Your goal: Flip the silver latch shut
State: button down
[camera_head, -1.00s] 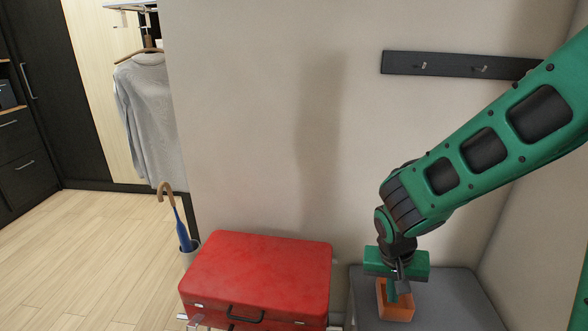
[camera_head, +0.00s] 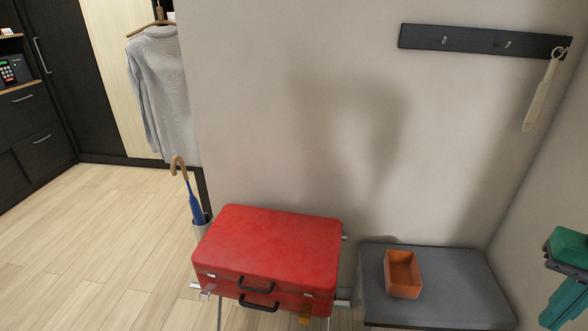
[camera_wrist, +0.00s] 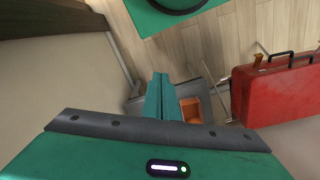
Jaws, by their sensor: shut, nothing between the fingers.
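A red suitcase (camera_head: 270,245) rests on a metal rack with its lid down. The silver latch (camera_head: 207,292) is at the left of its front and appears to stick out from the case; its exact angle is too small to tell. My gripper (camera_head: 560,310) is at the far right edge of the head view, well away from the suitcase. In the wrist view its green fingers (camera_wrist: 160,92) are together and empty. The suitcase (camera_wrist: 280,92) is at the right there; I cannot make out the silver latch.
A grey bench (camera_head: 450,290) stands right of the suitcase, with an orange open box (camera_head: 403,275) on it. A hook rail (camera_head: 480,40) on the wall holds a pale shoehorn (camera_head: 542,95). A blue umbrella (camera_head: 195,205) stands behind the suitcase's left. Floor at left is clear.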

aim_at(204, 295)
jog(key=u, duration=0.2)
jog(key=k, duration=0.45)
jog(key=u, duration=0.55)
jog(key=k, duration=0.9)
jog(key=u, duration=0.55)
jog(key=i, duration=1.3)
jog(key=z, duration=0.55)
jog(key=i, duration=0.4)
jog(key=z, duration=0.25)
